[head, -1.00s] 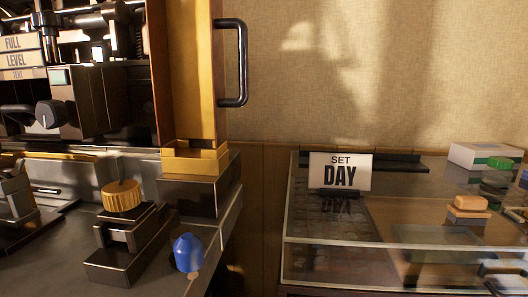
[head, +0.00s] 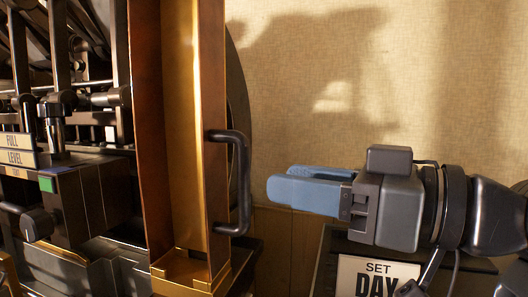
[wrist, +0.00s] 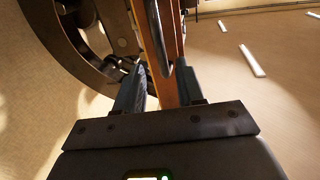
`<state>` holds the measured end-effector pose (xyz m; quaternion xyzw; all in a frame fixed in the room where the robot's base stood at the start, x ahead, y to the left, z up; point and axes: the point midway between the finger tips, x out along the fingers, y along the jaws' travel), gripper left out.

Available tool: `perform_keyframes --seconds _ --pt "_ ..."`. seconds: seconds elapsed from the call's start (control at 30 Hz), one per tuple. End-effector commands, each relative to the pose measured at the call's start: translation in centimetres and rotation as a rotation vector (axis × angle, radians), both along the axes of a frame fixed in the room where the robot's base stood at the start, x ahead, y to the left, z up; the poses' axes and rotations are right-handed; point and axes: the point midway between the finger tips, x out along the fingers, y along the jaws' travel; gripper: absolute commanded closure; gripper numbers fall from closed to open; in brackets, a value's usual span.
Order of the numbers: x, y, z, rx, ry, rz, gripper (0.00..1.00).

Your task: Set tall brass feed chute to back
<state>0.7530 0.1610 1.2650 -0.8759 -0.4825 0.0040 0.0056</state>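The tall brass feed chute (head: 185,140) stands upright left of centre in the head view, with its open channel facing me. A black D-shaped handle (head: 245,180) is fixed on its right side. My gripper (head: 278,181) is right of the handle at about its mid-height, fingers pointing left toward it. A small gap shows between the blue fingertips and the handle. In the wrist view the fingers (wrist: 168,78) are apart and empty. The handle (wrist: 167,45) and chute (wrist: 178,30) lie ahead between them; the handle's depth relative to the fingertips is hard to judge.
Dark press machinery (head: 75,195) with a green indicator and a FULL/LEVEL label (head: 15,150) stands left of the chute. A large dark wheel (wrist: 70,45) is beside the chute in the wrist view. A SET DAY sign (head: 378,276) sits below my gripper. The wall behind is bare.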

Motion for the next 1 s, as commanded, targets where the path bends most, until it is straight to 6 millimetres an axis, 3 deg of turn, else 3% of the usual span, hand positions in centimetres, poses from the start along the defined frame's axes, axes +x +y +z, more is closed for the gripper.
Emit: perform_keyframes --seconds 0.17,0.6,1.0 --pt "0.0 0.8 1.1 -0.007 -0.014 0.023 0.62" --pt "3.2 6.0 1.0 -0.006 -0.012 0.022 0.62" --pt "3.8 6.9 0.9 -0.008 -0.014 0.018 0.62"
